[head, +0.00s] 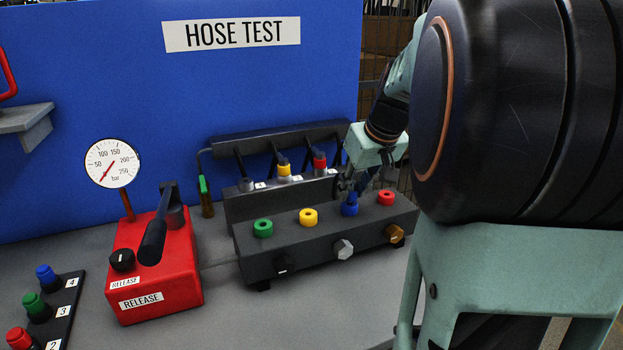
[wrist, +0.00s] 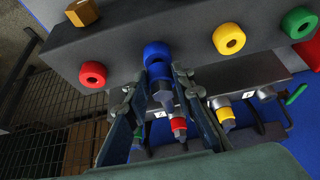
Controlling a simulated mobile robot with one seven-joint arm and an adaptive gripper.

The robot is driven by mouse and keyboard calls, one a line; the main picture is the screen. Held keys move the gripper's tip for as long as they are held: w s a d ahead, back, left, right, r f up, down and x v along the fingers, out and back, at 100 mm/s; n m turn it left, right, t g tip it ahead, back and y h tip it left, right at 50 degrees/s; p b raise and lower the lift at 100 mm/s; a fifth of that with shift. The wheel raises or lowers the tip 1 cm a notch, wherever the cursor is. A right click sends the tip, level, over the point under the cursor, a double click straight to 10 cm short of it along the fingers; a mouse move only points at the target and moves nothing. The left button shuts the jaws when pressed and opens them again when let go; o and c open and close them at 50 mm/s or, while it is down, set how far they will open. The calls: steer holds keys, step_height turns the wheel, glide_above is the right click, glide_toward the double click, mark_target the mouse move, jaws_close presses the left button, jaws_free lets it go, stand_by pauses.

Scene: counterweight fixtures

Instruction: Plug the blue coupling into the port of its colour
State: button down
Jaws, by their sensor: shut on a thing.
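The blue coupling (wrist: 164,98) is between the fingers of my gripper (wrist: 156,92), which is shut on it. It also shows in the head view, partly hidden by the fingers. The blue port (wrist: 157,50) is a ring on the dark port block (head: 320,238), between the yellow port (head: 308,217) and the red port (head: 386,197). In the head view my gripper (head: 348,186) is right above the blue port (head: 349,208). The coupling's blue end meets or nearly meets the port; I cannot tell how deep it sits.
The green port (head: 263,228) is at the block's left end. A rack behind holds a red coupling (head: 319,160) and a yellow coupling (head: 284,168), close to my gripper. A red release box (head: 160,268) with a lever and gauge (head: 112,163) stands left. Knobs line the block's front.

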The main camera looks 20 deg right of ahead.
steer(key=shift+f, duration=0.15)
steer(key=shift+f+b, duration=0.5)
steer(key=shift+b, duration=0.1)
steer(key=shift+f, duration=0.2)
stand_by(0.6)
steer(key=c, duration=1.6)
jaws_free()
steer(key=shift+p+v, duration=0.35)
steer(key=shift+v, duration=0.6)
steer(key=p+v, duration=0.4)
steer(key=v, duration=0.4)
steer(key=shift+r, duration=0.15)
